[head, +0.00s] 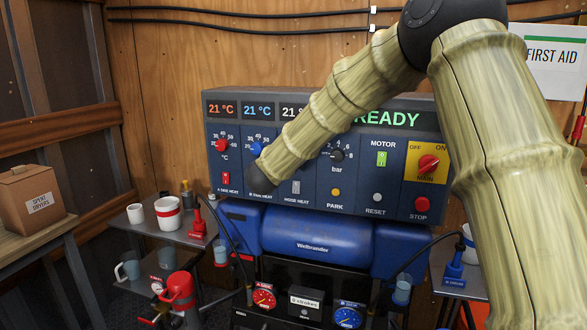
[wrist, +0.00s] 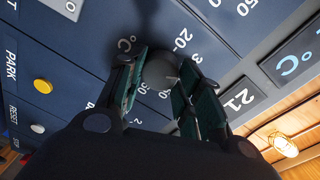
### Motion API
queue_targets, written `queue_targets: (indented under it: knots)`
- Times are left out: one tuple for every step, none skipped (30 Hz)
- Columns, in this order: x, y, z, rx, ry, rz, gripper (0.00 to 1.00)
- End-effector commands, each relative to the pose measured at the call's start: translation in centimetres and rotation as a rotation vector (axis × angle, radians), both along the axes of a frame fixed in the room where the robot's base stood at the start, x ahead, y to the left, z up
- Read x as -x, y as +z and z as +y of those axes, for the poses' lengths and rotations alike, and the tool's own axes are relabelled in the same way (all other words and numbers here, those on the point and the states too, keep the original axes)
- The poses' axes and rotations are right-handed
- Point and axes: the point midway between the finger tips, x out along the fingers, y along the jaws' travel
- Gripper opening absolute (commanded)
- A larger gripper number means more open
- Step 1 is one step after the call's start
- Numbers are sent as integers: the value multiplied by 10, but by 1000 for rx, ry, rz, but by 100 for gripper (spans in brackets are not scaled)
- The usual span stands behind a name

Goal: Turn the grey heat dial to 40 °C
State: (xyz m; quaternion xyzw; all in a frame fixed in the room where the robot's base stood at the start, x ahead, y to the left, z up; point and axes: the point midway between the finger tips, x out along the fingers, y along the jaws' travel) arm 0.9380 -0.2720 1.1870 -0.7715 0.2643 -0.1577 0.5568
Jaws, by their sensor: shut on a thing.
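The grey heat dial (wrist: 159,70) is a round knob on the dark blue panel, with a scale printed around it. In the wrist view my gripper (wrist: 160,82) has one finger on each side of the dial and is shut on it. A short pale mark shows on the dial's right side. The scale figures are partly covered by the fingers, so I cannot tell the exact setting. In the head view my arm hides the grey dial and my gripper. The third display (head: 291,111) reads 21 °C, partly behind the arm.
The blue dial (head: 256,149) and red dial (head: 222,145) sit left of my arm; the bar dial (head: 337,156) sits to its right. The red stop button (head: 421,205) and main switch (head: 428,164) are farther right. A side table (head: 187,247) holds cups.

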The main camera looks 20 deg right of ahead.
Motion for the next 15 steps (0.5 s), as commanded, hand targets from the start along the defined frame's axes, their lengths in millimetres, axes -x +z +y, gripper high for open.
queue_targets:
  knots:
    - [1, -9, -1, -35, -1, -22, 12]
    - [1, -9, -1, -58, -1, -37, 12]
    - [1, -9, -1, -86, -1, -56, 12]
    - [1, -9, -1, -108, -1, -71, 12]
    - [1, -9, -1, -128, 0, -85, 12]
    - [1, -9, -1, -156, 0, -103, 12]
    - [1, -9, -1, -175, -1, -117, 12]
    - [1, -9, -1, -195, -1, -130, 12]
    - [1, -8, -1, -220, -1, -147, 12]
    - [1, -8, -1, -239, -1, -160, 12]
    - [1, -8, -1, -256, -1, -172, 12]
    - [1, -7, -1, -278, -1, -186, 12]
    - [1, -7, -1, -293, -1, -197, 12]
    - [1, -7, -1, -308, -1, -206, 12]
    - [1, -7, -1, -328, -1, -220, 12]
